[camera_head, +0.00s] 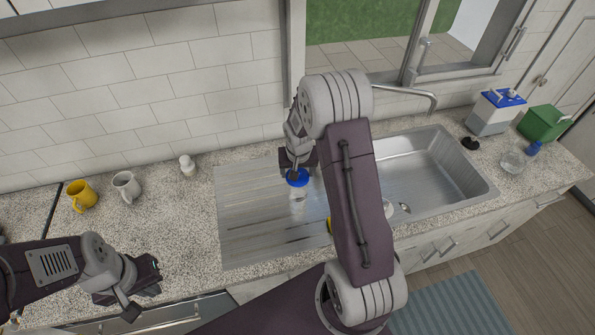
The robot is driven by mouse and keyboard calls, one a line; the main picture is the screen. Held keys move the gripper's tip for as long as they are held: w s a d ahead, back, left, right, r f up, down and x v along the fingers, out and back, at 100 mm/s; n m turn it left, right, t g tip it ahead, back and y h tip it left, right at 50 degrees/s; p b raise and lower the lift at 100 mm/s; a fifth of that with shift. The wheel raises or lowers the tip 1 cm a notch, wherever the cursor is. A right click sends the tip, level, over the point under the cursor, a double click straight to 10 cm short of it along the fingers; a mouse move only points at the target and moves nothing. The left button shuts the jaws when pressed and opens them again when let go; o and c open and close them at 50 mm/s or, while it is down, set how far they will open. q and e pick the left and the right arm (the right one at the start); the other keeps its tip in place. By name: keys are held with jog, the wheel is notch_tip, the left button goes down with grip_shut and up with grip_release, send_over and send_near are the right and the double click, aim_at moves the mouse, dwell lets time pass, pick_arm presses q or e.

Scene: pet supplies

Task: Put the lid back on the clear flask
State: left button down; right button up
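The clear flask (298,195) stands upright on the ribbed steel drainboard, left of the sink basin. The blue lid (298,181) is at the flask's mouth; I cannot tell whether it is fully seated. My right gripper (298,169) points down from above and is closed on the lid, with part of its fingers hidden by the lid and my own wrist. My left gripper (146,291) is open and empty over the counter at the lower left, well away from the flask.
A yellow mug (82,197), a white mug (127,186) and a small white bottle (188,165) stand at the back left. A clear container (513,161), a blue-topped box (492,113) and a green box (541,123) stand right of the sink (455,165). My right arm hides part of the drainboard.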

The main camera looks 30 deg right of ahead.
dwell(0.3)
jog(key=o, duration=1.4)
jog(key=shift+o, duration=0.4)
jog(key=shift+r+p, duration=2.8)
jog(key=shift+r, duration=0.75)
grip_shut()
jog(key=shift+f, duration=0.3)
jog(key=shift+f+b, duration=1.6)
jog(key=shift+b, duration=0.1)
